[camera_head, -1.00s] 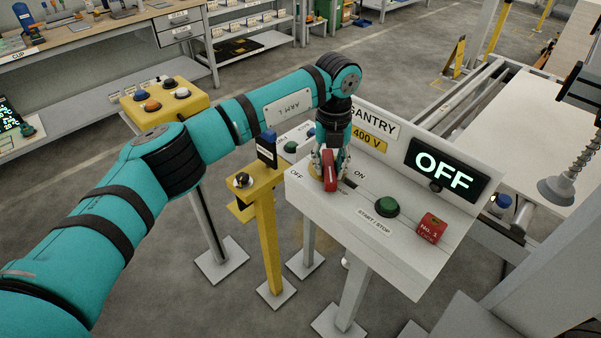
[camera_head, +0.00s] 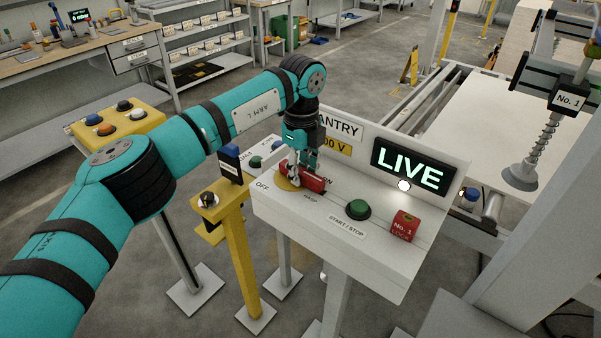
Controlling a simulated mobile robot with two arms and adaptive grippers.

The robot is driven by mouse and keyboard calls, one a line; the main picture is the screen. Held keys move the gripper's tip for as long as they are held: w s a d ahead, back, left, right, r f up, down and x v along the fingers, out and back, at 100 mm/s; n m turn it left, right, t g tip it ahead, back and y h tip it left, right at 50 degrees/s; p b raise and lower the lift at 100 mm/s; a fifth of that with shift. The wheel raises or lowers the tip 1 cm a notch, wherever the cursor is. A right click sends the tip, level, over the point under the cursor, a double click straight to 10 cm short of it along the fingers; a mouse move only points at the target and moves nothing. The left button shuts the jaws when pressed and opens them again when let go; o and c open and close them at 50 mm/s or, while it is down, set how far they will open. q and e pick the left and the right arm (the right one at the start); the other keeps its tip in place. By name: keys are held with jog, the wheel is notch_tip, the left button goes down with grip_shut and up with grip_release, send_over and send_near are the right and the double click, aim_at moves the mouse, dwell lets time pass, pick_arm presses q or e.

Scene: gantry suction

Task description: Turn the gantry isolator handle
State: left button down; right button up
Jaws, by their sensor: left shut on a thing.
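The gantry isolator handle (camera_head: 312,182) is a red bar on a yellow disc (camera_head: 287,184) on the sloping grey gantry console (camera_head: 385,262). It points right, toward the partly covered ON label. My left gripper (camera_head: 302,176) comes down from above and is shut on the handle. Its fingers hide part of the handle. The OFF label (camera_head: 262,187) lies left of the disc. The console display (camera_head: 412,171) reads LIVE in green, with a lit white lamp (camera_head: 404,185) below it. My right gripper is not in view.
A green START/STOP button (camera_head: 357,209) and a red No. 1 lock block (camera_head: 404,226) sit right of the handle. A yellow post (camera_head: 238,245) stands close left of the console. A yellow button box (camera_head: 118,119) is farther left. A suction cup (camera_head: 520,174) hangs at the right.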

aim_at(301, 170)
pick_arm(q)
jog(key=shift+w, duration=0.1)
dwell(0.5)
jog(key=c, duration=1.1)
grip_release()
jog(key=shift+c, duration=0.2)
jog(key=shift+o, duration=0.3)
notch_tip(301, 170, up, 12)
